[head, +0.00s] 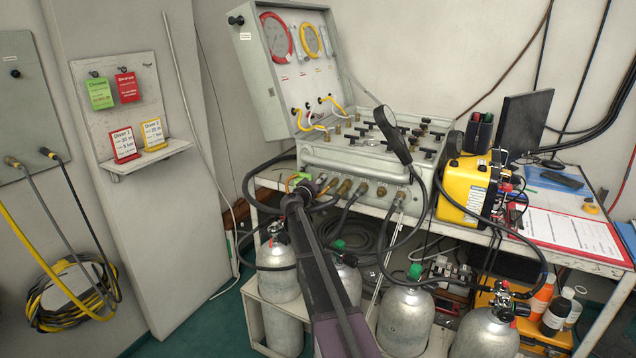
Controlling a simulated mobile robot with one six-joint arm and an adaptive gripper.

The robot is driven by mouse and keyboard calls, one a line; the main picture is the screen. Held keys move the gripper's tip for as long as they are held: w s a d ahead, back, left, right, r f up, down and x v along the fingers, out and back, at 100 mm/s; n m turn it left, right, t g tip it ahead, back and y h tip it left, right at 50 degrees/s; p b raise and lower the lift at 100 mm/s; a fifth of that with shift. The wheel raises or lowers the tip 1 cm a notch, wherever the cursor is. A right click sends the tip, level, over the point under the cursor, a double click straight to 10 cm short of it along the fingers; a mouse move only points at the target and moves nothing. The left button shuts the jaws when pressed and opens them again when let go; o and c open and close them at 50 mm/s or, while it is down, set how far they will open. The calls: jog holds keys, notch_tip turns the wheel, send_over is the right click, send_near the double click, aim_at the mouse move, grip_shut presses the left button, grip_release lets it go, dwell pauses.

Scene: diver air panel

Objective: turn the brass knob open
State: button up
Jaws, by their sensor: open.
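The grey air panel (350,158) stands on a white table, its lid raised and gauges inside. A row of brass fittings (345,187) runs along its front face, several with hoses attached. Black-handled valves (424,130) and small brass parts sit on its top. I cannot tell which brass piece is the knob. My arm reaches up from the bottom of the head view. My gripper (301,186) is at the left end of the panel's front, near the fittings, and is open. Its fingertips are small and partly hidden, and I cannot tell whether they touch anything. I see nothing held.
Silver cylinders (406,318) stand below the table, around my arm. Black hoses hang between panel and cylinders. A yellow box (463,192), a monitor (525,122) and a paper sheet (572,232) are on the right. A wall shelf (147,158) holds cards at left.

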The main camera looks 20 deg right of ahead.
grip_shut()
